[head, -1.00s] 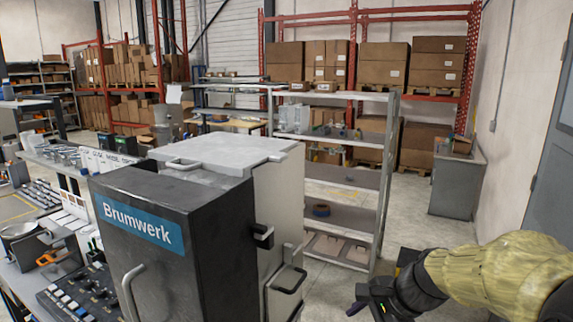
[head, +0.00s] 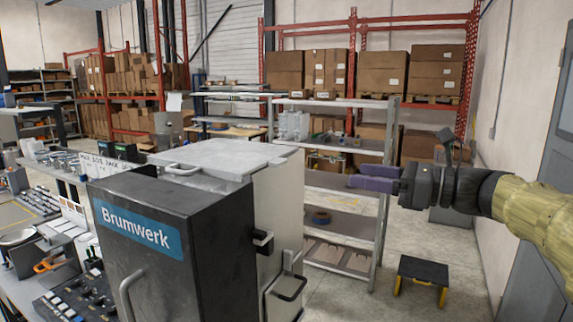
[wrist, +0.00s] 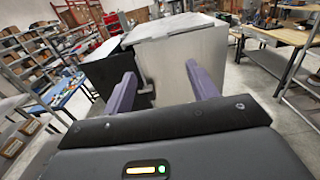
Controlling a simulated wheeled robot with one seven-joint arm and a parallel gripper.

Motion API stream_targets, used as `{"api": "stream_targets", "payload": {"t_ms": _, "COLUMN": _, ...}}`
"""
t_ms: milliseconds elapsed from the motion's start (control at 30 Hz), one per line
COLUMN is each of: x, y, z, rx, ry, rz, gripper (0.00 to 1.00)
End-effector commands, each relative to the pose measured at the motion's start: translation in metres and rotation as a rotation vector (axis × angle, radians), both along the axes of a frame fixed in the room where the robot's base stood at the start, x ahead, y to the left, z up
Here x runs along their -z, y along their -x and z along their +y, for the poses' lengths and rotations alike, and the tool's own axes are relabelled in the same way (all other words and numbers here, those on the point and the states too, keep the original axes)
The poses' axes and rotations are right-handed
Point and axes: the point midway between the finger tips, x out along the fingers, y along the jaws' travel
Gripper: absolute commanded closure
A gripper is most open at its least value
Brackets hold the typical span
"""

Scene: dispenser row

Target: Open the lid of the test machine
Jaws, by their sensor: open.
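The test machine (head: 200,235) stands at the centre left in the head view, with a dark front labelled Brumwerk and a pale body behind. Its pale lid (head: 225,157) lies flat and closed on top, with a small bar handle (head: 184,169) on it. In the wrist view the machine (wrist: 175,60) lies ahead, tilted in the picture. My gripper (head: 375,178) is to the right of the machine, apart from it, at about lid height. Its purple fingers point left, spread and empty; they also show in the wrist view (wrist: 163,88).
A grey metal shelf (head: 384,190) stands behind the machine and my gripper. A small black step stool (head: 424,270) is on the floor at the right. A workbench (head: 40,285) with controls lies left of the machine. Clear floor shows between machine and stool.

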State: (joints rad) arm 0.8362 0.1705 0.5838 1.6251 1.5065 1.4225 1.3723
Motion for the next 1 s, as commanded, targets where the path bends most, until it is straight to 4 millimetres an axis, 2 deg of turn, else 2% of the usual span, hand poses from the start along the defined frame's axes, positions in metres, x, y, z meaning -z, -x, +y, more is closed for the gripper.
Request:
{"api": "stream_targets", "payload": {"t_ms": 167, "x": -0.002, "y": -0.006, "z": 0.015, "rx": -0.002, "ry": -0.001, "rz": 0.002, "gripper": 0.42}}
{"api": "stream_targets", "payload": {"t_ms": 1000, "x": -0.003, "y": -0.061, "z": 0.148, "rx": -0.003, "ry": -0.001, "rz": 0.002, "gripper": 0.42}}
